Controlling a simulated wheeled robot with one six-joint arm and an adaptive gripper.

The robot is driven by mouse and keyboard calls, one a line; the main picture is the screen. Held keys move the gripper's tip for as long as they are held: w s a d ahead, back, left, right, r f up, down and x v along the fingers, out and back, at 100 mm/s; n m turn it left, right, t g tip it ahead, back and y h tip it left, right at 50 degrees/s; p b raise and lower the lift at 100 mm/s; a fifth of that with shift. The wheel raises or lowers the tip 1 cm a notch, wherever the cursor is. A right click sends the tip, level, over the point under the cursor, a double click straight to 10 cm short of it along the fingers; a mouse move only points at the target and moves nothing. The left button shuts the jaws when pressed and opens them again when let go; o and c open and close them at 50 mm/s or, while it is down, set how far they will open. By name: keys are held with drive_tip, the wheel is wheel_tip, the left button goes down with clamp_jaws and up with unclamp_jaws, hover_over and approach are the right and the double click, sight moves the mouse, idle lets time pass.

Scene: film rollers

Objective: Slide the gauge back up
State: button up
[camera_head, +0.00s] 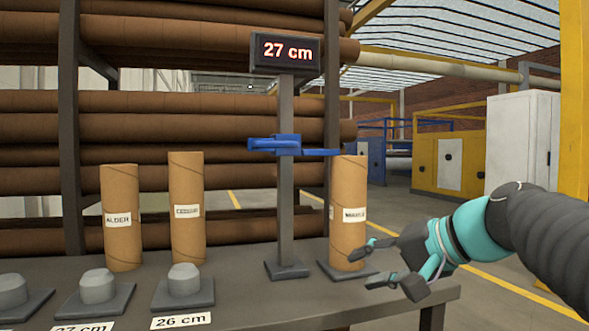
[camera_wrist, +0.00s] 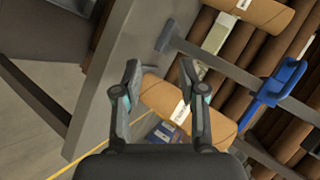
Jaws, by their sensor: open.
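The gauge is a blue slider (camera_head: 275,146) on an upright grey post (camera_head: 286,190), under a display (camera_head: 286,51) reading 27 cm. Its blue arm reaches right, level with the top of a brown cardboard tube (camera_head: 347,205); whether they touch I cannot tell. The slider also shows at right in the wrist view (camera_wrist: 272,88). My gripper (camera_head: 371,264) is open and empty, low beside that tube's right side and well below the slider. In the wrist view the tube (camera_wrist: 190,107) lies across the view beyond my open fingers (camera_wrist: 159,72).
Two more tubes, one labelled ALDER (camera_head: 121,225) and a taller one (camera_head: 187,220), stand left on the grey table (camera_head: 245,308). Several grey pegs on bases, one by a 26 cm label (camera_head: 181,320), stand in front. Large rolls on a rack (camera_head: 190,102) fill the back.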

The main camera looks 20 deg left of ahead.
drive_tip(key=w+a+r+y, duration=0.4)
drive_tip(key=w+r, duration=0.1)
drive_tip(key=r, duration=0.3)
drive_tip(key=n+g+y+b, duration=0.1)
drive_tip(key=g+y, duration=0.1)
drive_tip(key=y, duration=0.3)
approach(283, 145)
drive_tip(key=p+x, duration=0.1)
drive_tip(key=x, duration=1)
drive_tip(key=shift+a, duration=0.2)
clamp_jaws()
